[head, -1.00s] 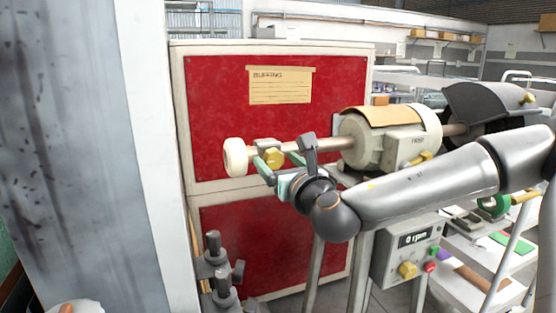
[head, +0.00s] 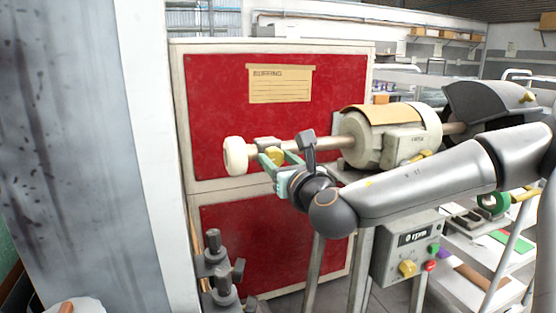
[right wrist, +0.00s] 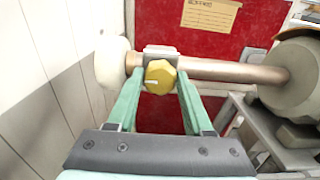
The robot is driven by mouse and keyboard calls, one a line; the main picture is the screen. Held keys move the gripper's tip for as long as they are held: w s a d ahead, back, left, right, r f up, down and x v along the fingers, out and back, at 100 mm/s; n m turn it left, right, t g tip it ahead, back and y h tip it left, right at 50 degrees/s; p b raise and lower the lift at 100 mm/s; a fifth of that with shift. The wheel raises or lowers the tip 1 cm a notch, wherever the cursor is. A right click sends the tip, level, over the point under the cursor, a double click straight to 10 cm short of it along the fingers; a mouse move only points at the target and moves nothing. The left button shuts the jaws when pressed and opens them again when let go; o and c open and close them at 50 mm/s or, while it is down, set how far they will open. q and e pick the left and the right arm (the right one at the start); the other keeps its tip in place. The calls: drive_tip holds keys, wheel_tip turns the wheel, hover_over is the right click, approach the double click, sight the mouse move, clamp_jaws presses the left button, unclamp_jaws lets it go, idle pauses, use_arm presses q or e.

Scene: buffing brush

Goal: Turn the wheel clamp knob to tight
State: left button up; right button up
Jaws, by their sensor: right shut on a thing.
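The yellow wheel clamp knob (head: 275,154) sits on a metal clamp block at the left part of the spindle, beside the white buffing wheel (head: 235,156). In the right wrist view the knob (right wrist: 160,77) is faceted, with a pale mark pointing left. My right gripper (head: 277,160) has its green fingers on both sides of the knob and is shut on it. The wheel (right wrist: 110,63) also shows at upper left there. My left gripper is not in view.
The grey motor (head: 385,138) stands right of the knob, above my forearm. A control box (head: 408,250) reading 0 rpm hangs below. A red panel (head: 225,100) with a buffing card is behind. Metal posts (head: 216,265) stand at lower left.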

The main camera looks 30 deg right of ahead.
clamp_jaws()
